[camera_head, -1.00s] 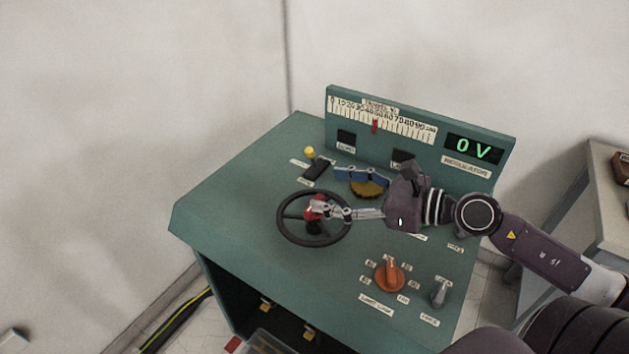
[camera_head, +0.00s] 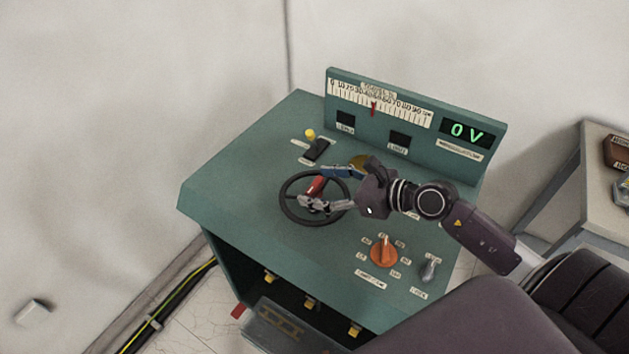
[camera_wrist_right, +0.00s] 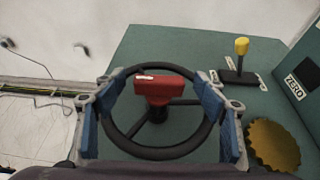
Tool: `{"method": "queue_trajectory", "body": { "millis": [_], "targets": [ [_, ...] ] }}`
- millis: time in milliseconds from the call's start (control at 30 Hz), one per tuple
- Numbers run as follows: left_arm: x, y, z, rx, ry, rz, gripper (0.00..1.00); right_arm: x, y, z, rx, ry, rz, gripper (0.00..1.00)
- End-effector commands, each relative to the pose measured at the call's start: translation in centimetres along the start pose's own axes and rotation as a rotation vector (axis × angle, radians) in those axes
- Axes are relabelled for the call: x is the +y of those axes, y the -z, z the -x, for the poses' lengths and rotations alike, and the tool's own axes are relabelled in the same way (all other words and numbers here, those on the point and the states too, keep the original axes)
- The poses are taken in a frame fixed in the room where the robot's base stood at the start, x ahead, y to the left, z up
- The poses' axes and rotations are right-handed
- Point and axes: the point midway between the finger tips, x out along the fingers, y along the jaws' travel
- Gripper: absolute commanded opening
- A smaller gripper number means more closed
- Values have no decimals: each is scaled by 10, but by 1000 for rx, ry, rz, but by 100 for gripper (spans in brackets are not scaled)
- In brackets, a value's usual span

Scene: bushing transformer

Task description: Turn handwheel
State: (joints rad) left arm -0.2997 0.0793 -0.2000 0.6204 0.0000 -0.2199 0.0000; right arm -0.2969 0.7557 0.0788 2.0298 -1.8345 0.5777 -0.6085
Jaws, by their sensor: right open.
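The black handwheel (camera_head: 289,208) with a red hub block (camera_head: 317,185) is mounted on the green control desk. In the right wrist view the handwheel (camera_wrist_right: 155,153) shows whole, its red block (camera_wrist_right: 154,89) near the middle. My right gripper (camera_head: 312,190) is at the wheel. In the wrist view its blue-padded fingers (camera_wrist_right: 165,115) are spread apart, one on each side of the wheel; I cannot tell whether they touch the rim. My left gripper is not in view.
The green desk (camera_head: 240,170) carries a yellow-tipped lever (camera_head: 311,134), an orange knob (camera_head: 384,252) and a grey switch (camera_head: 429,269). Its back panel has a scale with a red pointer (camera_head: 373,109) and a display (camera_head: 470,131) reading 0 V. A grey table (camera_head: 590,170) stands at right.

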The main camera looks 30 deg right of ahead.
Motion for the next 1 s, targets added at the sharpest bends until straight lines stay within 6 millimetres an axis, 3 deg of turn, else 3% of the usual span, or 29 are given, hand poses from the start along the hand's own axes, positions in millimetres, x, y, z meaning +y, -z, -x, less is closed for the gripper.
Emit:
{"method": "queue_trajectory", "body": {
  "millis": [200,500,1000],
  "targets": [
    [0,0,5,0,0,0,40,0,-1,-14,-1,-1,1,65],
    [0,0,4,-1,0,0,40,1,0,-15,0,-1,1,65],
    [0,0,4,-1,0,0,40,1,0,-15,0,-1,2,10]
  ]
}}
